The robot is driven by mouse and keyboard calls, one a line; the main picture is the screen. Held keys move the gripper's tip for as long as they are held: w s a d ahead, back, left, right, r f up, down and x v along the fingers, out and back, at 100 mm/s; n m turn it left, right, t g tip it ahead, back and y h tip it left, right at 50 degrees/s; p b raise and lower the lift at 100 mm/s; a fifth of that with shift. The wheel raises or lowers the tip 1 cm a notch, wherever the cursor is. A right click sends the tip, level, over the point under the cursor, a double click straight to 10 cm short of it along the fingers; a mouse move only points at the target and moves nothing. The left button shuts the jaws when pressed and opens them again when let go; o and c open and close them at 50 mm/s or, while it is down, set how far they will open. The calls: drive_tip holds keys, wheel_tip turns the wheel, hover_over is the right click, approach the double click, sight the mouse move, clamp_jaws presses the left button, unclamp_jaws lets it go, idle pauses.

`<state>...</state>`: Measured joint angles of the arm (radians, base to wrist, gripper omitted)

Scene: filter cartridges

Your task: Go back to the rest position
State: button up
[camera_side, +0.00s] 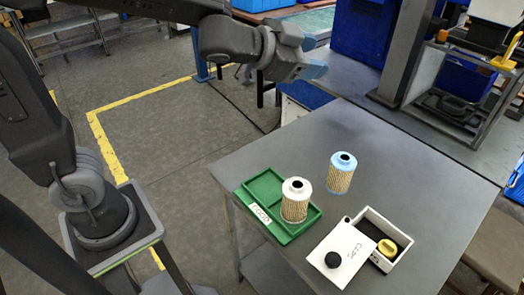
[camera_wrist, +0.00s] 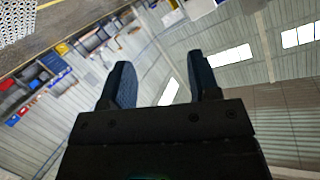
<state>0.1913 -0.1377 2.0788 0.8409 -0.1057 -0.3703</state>
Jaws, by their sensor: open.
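My gripper (camera_side: 312,56) is raised above and behind the grey table, at the end of my arm, pointing right in the side view. In the wrist view its two dark blue fingers (camera_wrist: 162,66) stand apart with nothing between them. A filter cartridge with a white top (camera_side: 295,201) stands upright in the green tray (camera_side: 250,187), which bears a white label. A filter cartridge with a light blue top (camera_side: 341,173) stands upright on the bare table, right of the tray. My gripper is well clear of both cartridges.
A white box (camera_side: 398,234) marked CAPS stands at the table's front right, with a yellow cap (camera_side: 387,248) in it and a black cap (camera_side: 332,259) on its white panel. A grey frame station (camera_side: 445,105) stands at the back right. The table's back left (camera_side: 290,145) is clear.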

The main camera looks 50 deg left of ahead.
drive_tip(key=s+a+f+n+g+y, duration=0.2)
drive_tip(key=s+a+n+y, duration=0.3)
drive_tip(key=s+a, duration=0.25)
drive_tip(key=s+f+n+g+h, duration=0.1)
drive_tip(key=s+f+n+g, duration=0.2)
drive_tip(key=s, duration=1.1)
wheel_tip(320, 180, down, 2)
drive_tip(key=g, duration=0.3)
drive_tip(key=shift+s+a+f, duration=0.25)
drive_tip(key=shift+s, duration=0.15)
